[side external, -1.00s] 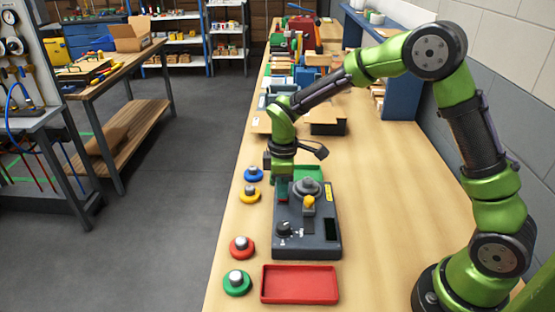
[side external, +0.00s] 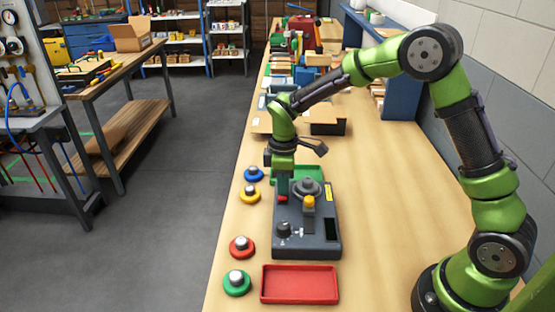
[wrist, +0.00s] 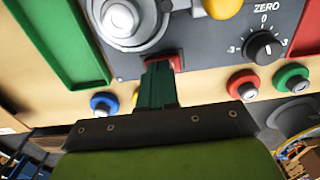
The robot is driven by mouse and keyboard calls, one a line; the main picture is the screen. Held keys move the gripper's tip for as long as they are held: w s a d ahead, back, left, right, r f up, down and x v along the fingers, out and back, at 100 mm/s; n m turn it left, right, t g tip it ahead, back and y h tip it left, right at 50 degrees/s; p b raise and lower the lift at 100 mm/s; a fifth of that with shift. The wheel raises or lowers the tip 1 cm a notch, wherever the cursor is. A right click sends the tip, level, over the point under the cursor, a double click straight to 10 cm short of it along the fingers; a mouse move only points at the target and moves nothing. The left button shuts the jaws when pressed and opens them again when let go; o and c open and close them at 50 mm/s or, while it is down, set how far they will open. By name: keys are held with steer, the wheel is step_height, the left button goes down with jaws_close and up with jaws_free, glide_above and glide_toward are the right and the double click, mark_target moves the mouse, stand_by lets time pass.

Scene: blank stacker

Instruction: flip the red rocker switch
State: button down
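The red rocker switch (side external: 283,199) sits at the upper left of the dark control box (side external: 316,248) in the side view. In the wrist view, part of the switch (wrist: 178,62) shows beside the fingertips; the rest is hidden behind them. My gripper (side external: 283,193) points down at the switch, its dark green fingers together with nothing visible between them. In the wrist view, the fingertips (wrist: 159,68) overlap the switch's edge. I cannot tell whether they touch it. Which way the rocker is tilted is also unclear.
The box also carries a grey round knob (side external: 307,187), a yellow-topped lever (side external: 309,202) and a black dial (side external: 284,229). Blue (side external: 254,175), yellow (side external: 250,195), red (side external: 242,248) and green (side external: 237,284) buttons line the left. A red tray (side external: 299,269) is in front, a green tray (side external: 317,171) behind.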

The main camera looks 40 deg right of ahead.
mark_target(283, 197)
step_height(283, 197, up, 14)
stand_by(0.7)
steer(key=shift+s+a+r, duration=0.1)
steer(key=shift+s+a, duration=0.4)
step_height(283, 197, down, 14)
steer(key=shift+f, duration=0.1)
stand_by(0.6)
